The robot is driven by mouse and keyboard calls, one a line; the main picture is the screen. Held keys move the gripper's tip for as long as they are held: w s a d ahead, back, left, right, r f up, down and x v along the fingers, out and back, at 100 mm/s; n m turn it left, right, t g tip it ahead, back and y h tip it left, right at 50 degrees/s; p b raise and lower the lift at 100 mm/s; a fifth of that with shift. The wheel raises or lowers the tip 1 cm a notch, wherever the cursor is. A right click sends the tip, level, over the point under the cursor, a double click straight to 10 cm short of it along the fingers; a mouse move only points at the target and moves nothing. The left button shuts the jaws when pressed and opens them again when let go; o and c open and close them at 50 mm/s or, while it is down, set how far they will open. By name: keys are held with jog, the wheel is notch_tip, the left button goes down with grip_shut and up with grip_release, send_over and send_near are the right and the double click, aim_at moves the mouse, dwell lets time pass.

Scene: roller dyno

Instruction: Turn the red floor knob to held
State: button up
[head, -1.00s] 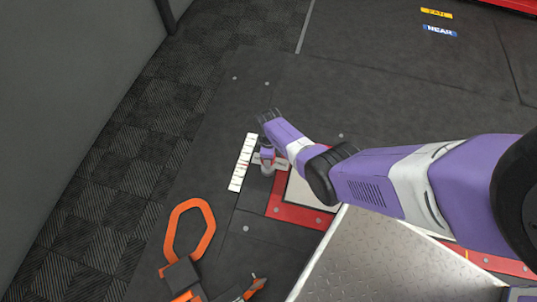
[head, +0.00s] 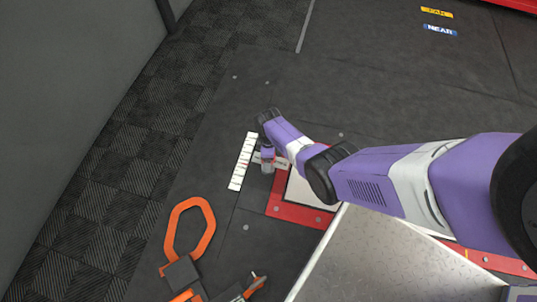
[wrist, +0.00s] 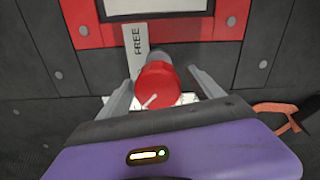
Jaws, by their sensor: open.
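The red knob (wrist: 155,84) shows in the wrist view, with a white pointer line on its face slanting toward the lower left. Behind it a pale label plate (wrist: 137,42) reads FREE. My gripper (wrist: 160,82) is open, with one grey finger on each side of the knob and a visible gap to each. In the head view my gripper (head: 267,162) points down beside the white marked strip (head: 242,162), and my gripper and wrist hide the knob there. The word "held" cannot be read in either view.
A red-framed panel (head: 300,213) and a metal tread plate (head: 390,262) lie right of my gripper. An orange loop-shaped object (head: 188,228) lies on the floor at lower left. A grey wall (head: 70,90) stands at far left. Dark floor beyond my gripper is clear.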

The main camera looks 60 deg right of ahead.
notch_tip(320, 180, up, 8)
jog(key=p, duration=0.5)
dwell(0.6)
jog(key=w+d+r+m+t+h, duration=0.25)
jog(key=w+r+m+t, duration=0.25)
jog(key=w+r+t, duration=0.35)
jog(key=s+a+r+m+t, duration=0.1)
jog(key=s+a+r+t, duration=0.2)
jog(key=s+a+r, duration=0.55)
jog(key=s+a+r+t+y, duration=0.15)
jog(key=s+a+r, duration=0.35)
jog(key=s+r, duration=0.6)
jog(key=s+a+r+m+t, duration=0.1)
jog(key=s+a+r+t, duration=0.3)
jog(key=s+a+r, duration=0.55)
jog(key=s+r+n+g+y, duration=0.1)
jog(key=s+r+g, duration=0.1)
jog(key=s+r, duration=0.15)
notch_tip(320, 180, up, 25)
jog(key=p, duration=2.6)
jog(key=shift+r+p, duration=0.2)
jog(key=shift+p, duration=0.1)
